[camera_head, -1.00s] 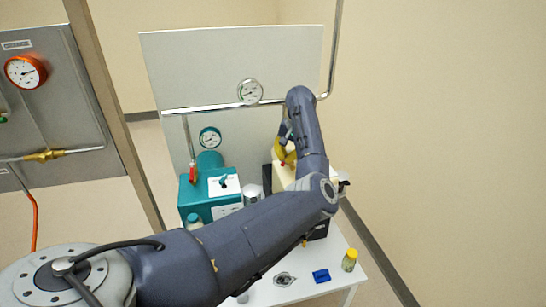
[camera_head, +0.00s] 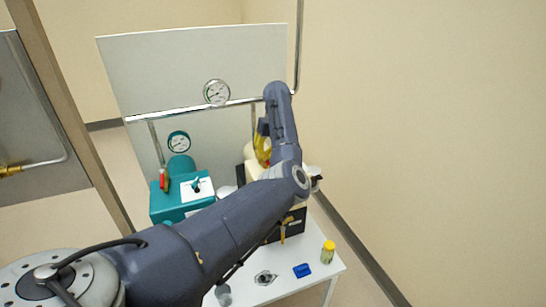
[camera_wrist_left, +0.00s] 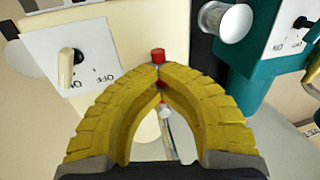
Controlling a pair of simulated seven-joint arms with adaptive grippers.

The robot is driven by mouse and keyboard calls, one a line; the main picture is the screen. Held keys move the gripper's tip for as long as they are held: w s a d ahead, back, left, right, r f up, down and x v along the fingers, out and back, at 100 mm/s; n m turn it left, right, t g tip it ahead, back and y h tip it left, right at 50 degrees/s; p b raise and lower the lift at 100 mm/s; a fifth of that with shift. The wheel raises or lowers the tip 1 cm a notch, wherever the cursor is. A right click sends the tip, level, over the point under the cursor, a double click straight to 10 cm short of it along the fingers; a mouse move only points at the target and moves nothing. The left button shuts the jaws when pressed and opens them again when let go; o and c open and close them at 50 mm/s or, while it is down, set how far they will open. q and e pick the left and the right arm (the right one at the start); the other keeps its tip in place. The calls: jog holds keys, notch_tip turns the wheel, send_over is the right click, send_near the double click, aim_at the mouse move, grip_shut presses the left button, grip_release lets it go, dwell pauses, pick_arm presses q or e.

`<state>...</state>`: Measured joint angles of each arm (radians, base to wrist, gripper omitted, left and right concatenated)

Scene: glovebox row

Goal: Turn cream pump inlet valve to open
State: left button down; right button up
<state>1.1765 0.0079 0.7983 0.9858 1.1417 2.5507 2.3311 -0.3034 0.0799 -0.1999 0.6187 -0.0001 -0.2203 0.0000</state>
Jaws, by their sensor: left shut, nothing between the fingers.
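The cream pump (camera_head: 250,152) stands behind my left arm in the head view, mostly hidden by it. In the left wrist view its cream body (camera_wrist_left: 120,40) fills the upper left. A red valve handle (camera_wrist_left: 158,55) shows just beyond my left fingertips, its lower part hidden by them; I cannot tell whether they touch it. More red and a pale round end show through the gap between the fingers. My left gripper (camera_wrist_left: 159,75) has yellow fingers, shut at the tips and empty. In the head view it shows in part (camera_head: 262,143) beside the cream pump. My right gripper is not in view.
The teal pump (camera_head: 172,205) with its red valve handle (camera_head: 164,181) stands left of the cream pump. A pipe (camera_head: 190,109) with a gauge (camera_head: 217,92) crosses the panel behind. A blue block (camera_head: 302,270) and yellow-capped jar (camera_head: 328,252) stand at the table's front right.

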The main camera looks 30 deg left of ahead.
pick_arm(q)
jog(key=shift+f, duration=0.2)
jog(key=c, duration=1.4)
grip_release()
jog(key=shift+r, duration=0.1)
jog(key=shift+c, duration=0.2)
notch_tip(320, 180, up, 12)
jog(key=w+d, duration=0.1)
jog(key=w, duration=0.1)
jog(key=shift+f, duration=0.2)
